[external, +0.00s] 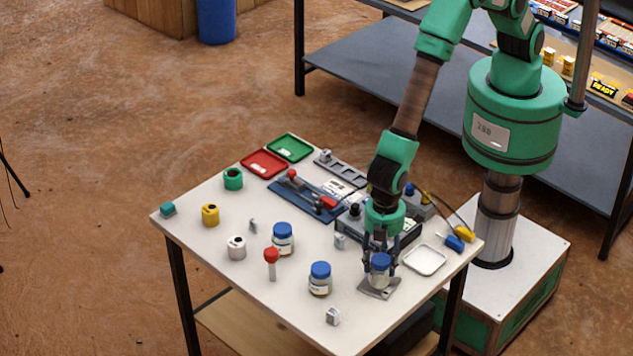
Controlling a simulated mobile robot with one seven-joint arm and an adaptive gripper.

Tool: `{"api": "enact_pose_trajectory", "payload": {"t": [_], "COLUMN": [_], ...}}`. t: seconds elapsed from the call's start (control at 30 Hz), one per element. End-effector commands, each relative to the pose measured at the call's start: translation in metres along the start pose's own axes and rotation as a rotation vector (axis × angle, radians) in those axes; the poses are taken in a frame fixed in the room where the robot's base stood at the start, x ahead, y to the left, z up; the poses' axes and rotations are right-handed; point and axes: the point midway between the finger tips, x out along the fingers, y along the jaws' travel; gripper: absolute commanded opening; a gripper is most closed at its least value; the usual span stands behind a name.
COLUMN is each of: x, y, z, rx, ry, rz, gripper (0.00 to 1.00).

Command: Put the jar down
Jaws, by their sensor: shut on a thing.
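My gripper (379,246) points down near the front right of the white table (200,235) and is shut on a jar (380,272) with a blue lid. The jar is upright, at or just above a grey plate (379,289); I cannot tell whether it touches. Two more jars with blue lids and pale labels stand upright on the table to the left: one jar (320,283) nearer the front edge, another jar (283,241) farther back.
A white tray (425,260) lies right of the gripper. A red-topped post (271,262), white cylinder (237,248), yellow cylinder (210,215) and green cylinder (233,179) stand left. Red (264,163) and green (290,147) trays lie at the back. A small metal block (332,316) sits in front.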

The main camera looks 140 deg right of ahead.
Motion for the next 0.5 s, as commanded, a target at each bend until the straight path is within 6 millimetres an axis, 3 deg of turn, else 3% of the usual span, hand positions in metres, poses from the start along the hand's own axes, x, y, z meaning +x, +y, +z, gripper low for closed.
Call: {"api": "enact_pose_trajectory", "payload": {"t": [0.17,0.2,0.3,0.5], "x": [0.0022,0.0026,0.0023,0.0021], "y": [0.0,0.0,0.0,0.0], "z": [-0.0001,0.0003,0.0004,0.0003], "rx": [0.0,0.0,0.0,0.0], "ry": [0.0,-0.001,-0.001,-0.001], "rz": [0.0,0.0,0.0,0.0], "gripper": [0.13,0.51,0.66,0.66]}}
